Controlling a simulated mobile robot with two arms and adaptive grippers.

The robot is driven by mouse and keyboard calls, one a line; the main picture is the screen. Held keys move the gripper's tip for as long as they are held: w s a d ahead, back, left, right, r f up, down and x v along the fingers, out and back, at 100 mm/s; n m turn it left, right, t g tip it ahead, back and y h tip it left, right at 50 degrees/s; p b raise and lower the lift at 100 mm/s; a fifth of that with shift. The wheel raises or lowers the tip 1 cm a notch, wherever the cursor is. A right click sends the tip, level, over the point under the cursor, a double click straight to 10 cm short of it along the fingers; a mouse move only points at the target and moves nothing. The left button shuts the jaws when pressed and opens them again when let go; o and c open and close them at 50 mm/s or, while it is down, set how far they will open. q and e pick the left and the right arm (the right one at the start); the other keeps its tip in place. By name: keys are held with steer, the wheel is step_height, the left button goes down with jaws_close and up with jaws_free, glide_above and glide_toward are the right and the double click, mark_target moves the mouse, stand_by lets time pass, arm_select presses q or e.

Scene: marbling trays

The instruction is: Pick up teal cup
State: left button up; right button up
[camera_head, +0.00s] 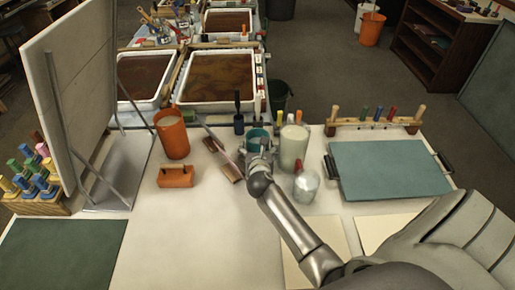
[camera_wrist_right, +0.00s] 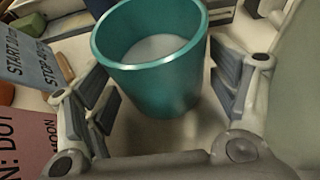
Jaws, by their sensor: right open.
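The teal cup (camera_head: 258,134) stands upright on the white table, partly hidden behind my right gripper (camera_head: 258,153) in the head view. In the right wrist view the teal cup (camera_wrist_right: 155,80) is large, with pale contents inside. My right gripper (camera_wrist_right: 163,105) is open, with one finger at each side of the cup's lower part. A gap shows between the cup and the left finger; I cannot tell whether the right finger touches it. My left gripper is not in view.
A white container (camera_head: 293,146) and a clear jar (camera_head: 305,187) stand close to the cup's right. An orange cup (camera_head: 172,134) and orange block (camera_head: 176,177) are at left. A teal board (camera_head: 388,170) lies at right.

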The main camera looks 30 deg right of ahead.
mark_target(257, 131)
steer(key=shift+x, duration=0.85)
steer(key=shift+c, duration=0.3)
steer(key=shift+r, duration=0.1)
steer(key=c, duration=1.1)
steer(key=shift+r, duration=0.1)
steer(key=shift+r+p, duration=0.65)
steer(key=shift+r, duration=1.85)
steer(key=shift+r+p, duration=0.35)
steer(key=shift+r, duration=2)
steer(key=shift+r, duration=0.1)
